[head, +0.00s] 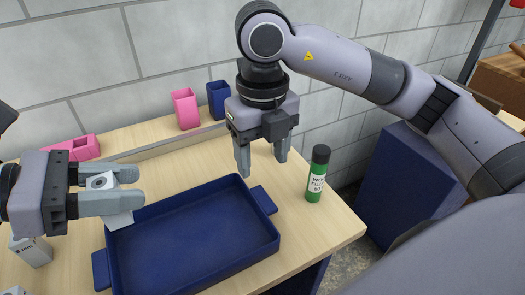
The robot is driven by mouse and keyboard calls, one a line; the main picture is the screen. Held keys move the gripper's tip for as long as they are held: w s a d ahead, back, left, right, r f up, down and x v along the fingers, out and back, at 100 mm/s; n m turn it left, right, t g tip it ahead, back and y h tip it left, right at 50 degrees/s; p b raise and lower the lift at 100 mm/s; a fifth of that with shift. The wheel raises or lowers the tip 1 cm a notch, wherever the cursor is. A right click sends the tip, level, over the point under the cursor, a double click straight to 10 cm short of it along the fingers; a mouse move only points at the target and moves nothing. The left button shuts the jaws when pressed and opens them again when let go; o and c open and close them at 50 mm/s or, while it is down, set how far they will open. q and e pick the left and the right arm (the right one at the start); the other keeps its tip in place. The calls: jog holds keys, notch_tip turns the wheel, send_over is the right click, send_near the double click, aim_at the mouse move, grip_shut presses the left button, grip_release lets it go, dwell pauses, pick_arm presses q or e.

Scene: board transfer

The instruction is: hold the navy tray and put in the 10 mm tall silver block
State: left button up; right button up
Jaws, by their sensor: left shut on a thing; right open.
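The navy tray (193,282) lies on the wooden table, with a handle on its left and right sides. Its visible floor is empty. My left gripper (138,189) is shut on a pale silver piece (119,221) above the tray's back left corner. A dark ring mark shows on the piece between the fingers, which hide part of it. I cannot tell its height, or whether it is the 10 mm silver block. My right gripper (263,162) is open and empty, pointing down behind the tray's back right corner, near the right handle (264,200).
A green bottle (316,177) stands right of the tray. A pink cup (185,109) and a navy cup (217,100) stand at the back by the wall. A pink holder (83,148) is at the back left. A pale labelled box (33,251) is at the left.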

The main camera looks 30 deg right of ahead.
notch_tip(320, 180, down, 12)
jog(key=shift+r, duration=0.1)
dwell(0.4)
grip_shut()
pick_arm(q)
send_over(158, 257)
jog(key=shift+f, duration=6.35)
